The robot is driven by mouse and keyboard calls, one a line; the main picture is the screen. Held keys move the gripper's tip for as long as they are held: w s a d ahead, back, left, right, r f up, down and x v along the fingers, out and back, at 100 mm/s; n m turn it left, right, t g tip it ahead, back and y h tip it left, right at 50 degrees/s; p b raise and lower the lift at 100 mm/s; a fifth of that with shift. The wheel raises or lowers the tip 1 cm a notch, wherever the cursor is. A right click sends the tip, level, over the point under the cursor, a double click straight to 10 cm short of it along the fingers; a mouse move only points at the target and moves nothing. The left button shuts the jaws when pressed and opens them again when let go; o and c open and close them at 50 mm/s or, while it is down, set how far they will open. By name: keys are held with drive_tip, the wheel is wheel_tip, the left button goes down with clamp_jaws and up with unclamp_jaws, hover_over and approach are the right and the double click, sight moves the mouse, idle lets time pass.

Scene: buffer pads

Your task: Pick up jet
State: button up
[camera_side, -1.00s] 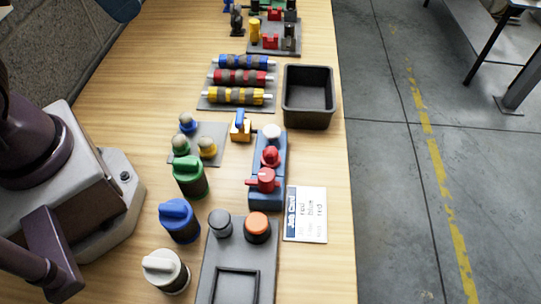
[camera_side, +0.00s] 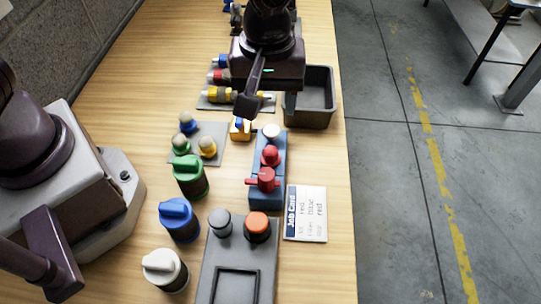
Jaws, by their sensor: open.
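I cannot tell which object is the jet; no label for it is readable. My gripper (camera_side: 250,98) hangs over the rack of rollers and the left edge of the dark bin (camera_side: 318,95). It is open, and I see nothing held in it. A small yellow block with a blue top (camera_side: 240,129) stands just nearer the camera.
A pad with several small knobs (camera_side: 208,147) lies left of a blue fixture with red parts (camera_side: 267,180). Green (camera_side: 189,176), blue (camera_side: 179,220) and white (camera_side: 164,269) capped containers stand nearer. A job card (camera_side: 306,215) lies right.

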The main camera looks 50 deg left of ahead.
hover_over(271, 150)
drive_tip(key=f, duration=0.6)
drive_tip(key=shift+s+a+f, duration=0.15)
drive_tip(key=shift+s+f, duration=0.1)
drive_tip(key=shift+f, duration=0.1)
drive_tip(key=shift+w+f, duration=0.15)
drive_tip(key=shift+f, duration=1.4)
drive_tip(key=shift+w+f, duration=0.1)
drive_tip(key=shift+f, duration=1.45)
clamp_jaws()
drive_tip(key=shift+r, duration=0.15)
